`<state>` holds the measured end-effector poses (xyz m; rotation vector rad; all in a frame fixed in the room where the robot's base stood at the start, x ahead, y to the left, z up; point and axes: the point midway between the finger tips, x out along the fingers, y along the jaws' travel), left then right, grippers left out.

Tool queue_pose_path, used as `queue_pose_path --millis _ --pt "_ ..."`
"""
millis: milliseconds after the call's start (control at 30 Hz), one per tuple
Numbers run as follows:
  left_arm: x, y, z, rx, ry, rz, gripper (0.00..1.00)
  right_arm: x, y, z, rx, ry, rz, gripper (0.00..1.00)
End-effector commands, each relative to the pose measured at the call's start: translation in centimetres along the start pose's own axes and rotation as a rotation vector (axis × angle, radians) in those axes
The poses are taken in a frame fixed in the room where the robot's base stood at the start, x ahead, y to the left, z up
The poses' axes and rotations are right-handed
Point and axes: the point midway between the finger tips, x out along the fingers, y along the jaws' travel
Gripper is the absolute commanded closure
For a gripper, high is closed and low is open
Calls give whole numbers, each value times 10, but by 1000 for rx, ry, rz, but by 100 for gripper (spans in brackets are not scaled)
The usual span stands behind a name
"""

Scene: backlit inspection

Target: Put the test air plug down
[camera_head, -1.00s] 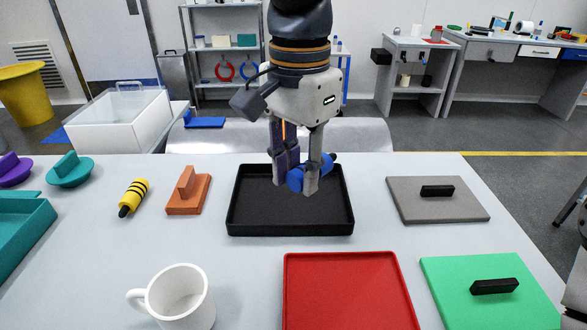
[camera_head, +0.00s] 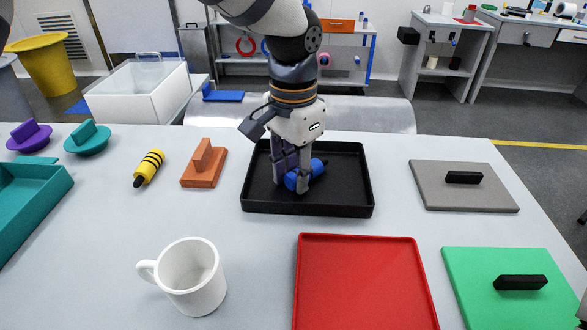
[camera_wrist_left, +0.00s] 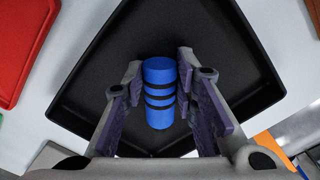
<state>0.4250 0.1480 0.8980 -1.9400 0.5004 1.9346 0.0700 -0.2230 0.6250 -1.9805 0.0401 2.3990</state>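The test air plug, a blue cylinder with black bands (camera_wrist_left: 160,92), is between the fingers of my left gripper (camera_head: 297,178). In the left wrist view the fingertips (camera_wrist_left: 160,85) lie close along both sides of the plug, shut on it. In the head view the plug (camera_head: 318,167) is lying sideways, low inside the black tray (camera_head: 310,209). Whether it touches the tray floor I cannot tell. The fingers hide part of it.
A red tray (camera_head: 365,285) lies in front of the black one, with a white mug (camera_head: 190,275) to its left. Grey (camera_head: 463,195) and green (camera_head: 510,305) boards lie at the right. An orange block (camera_head: 203,165) and yellow plug (camera_head: 149,168) are left of the black tray.

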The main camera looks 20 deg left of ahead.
Motion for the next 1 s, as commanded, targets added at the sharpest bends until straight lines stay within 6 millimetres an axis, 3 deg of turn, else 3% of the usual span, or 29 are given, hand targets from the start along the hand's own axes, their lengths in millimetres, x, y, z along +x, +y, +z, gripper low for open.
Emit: queue_pose_path --millis 33,100,433,800,1000 --pt "0 0 0 0 0 0 65 0 0 0 0 1 0 60" --pt "0 0 0 0 0 0 54 0 0 0 0 0 0 60" --pt "-6 0 0 0 1 0 54 1 0 0 0 -2 0 60" --pt "-99 0 -1 -1 4 -1 54 -6 0 -4 0 19 -1 60" --pt "-122 0 0 -1 -2 2 54 -6 0 -4 0 19 -1 60"
